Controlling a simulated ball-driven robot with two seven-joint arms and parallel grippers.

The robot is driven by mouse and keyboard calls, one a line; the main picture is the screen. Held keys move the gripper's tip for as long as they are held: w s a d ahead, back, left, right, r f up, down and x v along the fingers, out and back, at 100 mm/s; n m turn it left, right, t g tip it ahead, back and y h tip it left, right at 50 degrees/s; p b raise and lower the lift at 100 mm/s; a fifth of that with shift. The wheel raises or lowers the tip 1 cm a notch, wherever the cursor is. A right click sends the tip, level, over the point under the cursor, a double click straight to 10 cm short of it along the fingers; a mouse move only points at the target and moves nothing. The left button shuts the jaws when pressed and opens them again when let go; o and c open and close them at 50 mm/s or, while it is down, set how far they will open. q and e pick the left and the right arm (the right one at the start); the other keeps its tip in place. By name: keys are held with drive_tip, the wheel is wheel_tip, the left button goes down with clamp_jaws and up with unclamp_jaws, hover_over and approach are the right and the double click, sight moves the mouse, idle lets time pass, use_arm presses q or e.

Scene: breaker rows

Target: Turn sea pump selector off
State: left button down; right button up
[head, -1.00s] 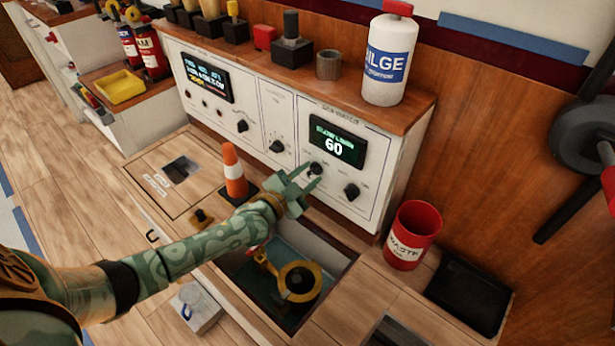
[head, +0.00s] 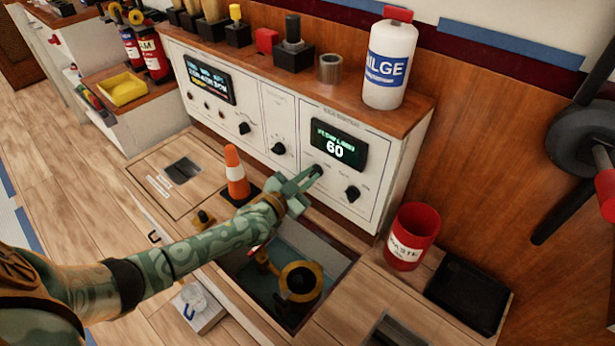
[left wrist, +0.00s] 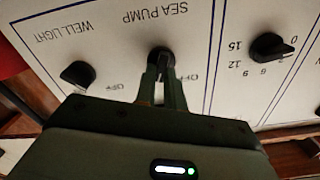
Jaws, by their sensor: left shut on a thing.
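The sea pump selector is a small black knob (left wrist: 160,60) on the white panel, under the upside-down "SEA PUMP" label in the left wrist view. "OFF" and "ON" marks sit on either side of it. My right gripper is not in view.
The well light knob (left wrist: 77,75) is close beside the sea pump knob, and a numbered dial (left wrist: 270,47) is on its other side. An open floor hatch with a yellow-ringed pump (head: 299,281) lies below my arm. An orange cone (head: 235,174) and a red waste bin (head: 411,237) stand nearby.

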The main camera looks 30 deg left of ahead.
use_arm(q)
drive_tip(key=n, duration=1.2)
drive_tip(key=shift+a+f+p, duration=0.2)
drive_tip(key=shift+a+p, duration=0.15)
drive_tip(key=shift+p, duration=0.05)
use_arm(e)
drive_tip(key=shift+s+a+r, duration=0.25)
use_arm(q)
drive_tip(key=shift+n, duration=0.3)
drive_tip(key=c, duration=1.5)
unclamp_jaws()
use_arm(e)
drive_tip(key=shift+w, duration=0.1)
use_arm(q)
drive_tip(key=shift+s+r, duration=0.1)
